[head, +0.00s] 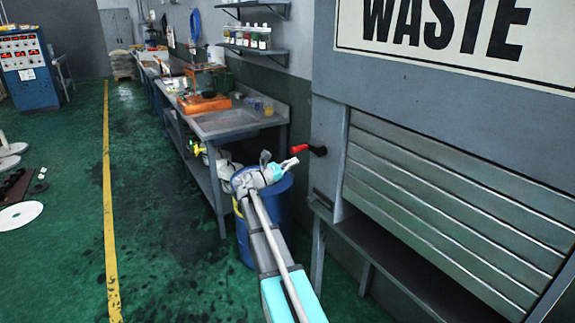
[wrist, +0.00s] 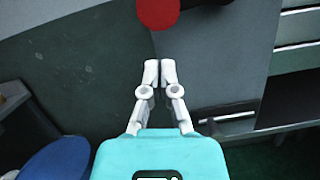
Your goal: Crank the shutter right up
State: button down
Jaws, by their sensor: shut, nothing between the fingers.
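The shutter (head: 440,190) is a grey slatted panel on the right in the head view, down across most of its opening. A crank handle with a red grip (head: 299,149) and a dark arm (head: 318,151) sticks out from the frame to its left. The round red end of the grip (wrist: 158,12) shows at the top of the wrist view. My gripper (wrist: 160,70) is shut and empty, its white fingertips together just short of the red grip and apart from it in the picture. In the head view my gripper (head: 291,163) is close beside the grip.
A sign reading WASTE (head: 455,35) is above the shutter. A ledge (head: 400,262) juts out below it. A blue drum (head: 282,205) stands near my arm, beside a metal sink bench (head: 225,122). The green floor to the left is mostly open.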

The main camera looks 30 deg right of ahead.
jog(key=shift+s+r+p, duration=0.2)
jog(key=shift+r+p, duration=0.8)
jog(key=shift+r, duration=0.3)
